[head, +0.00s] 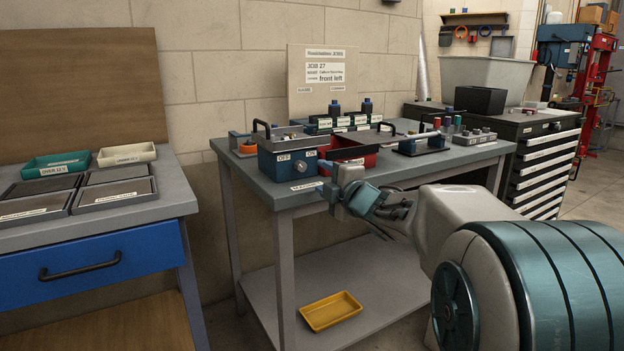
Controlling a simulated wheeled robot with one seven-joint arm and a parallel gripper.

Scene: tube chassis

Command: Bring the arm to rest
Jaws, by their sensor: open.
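My arm reaches in from the lower right of the head view, with its white and teal links in front of the grey workbench (225,150). My gripper (335,184) is at the far end of the arm, close to the bench's front edge in the picture. It is small and partly hidden by my own wrist. It is open, and I see nothing held in it. Whether it touches the bench cannot be told.
On the bench stand a blue box marked OFF (284,168), a red bin (350,152) and a handled fixture (420,147). A yellow tray (331,311) lies on the lower shelf. A blue-drawer bench (90,262) is left; a drawer cabinet (545,150) is right.

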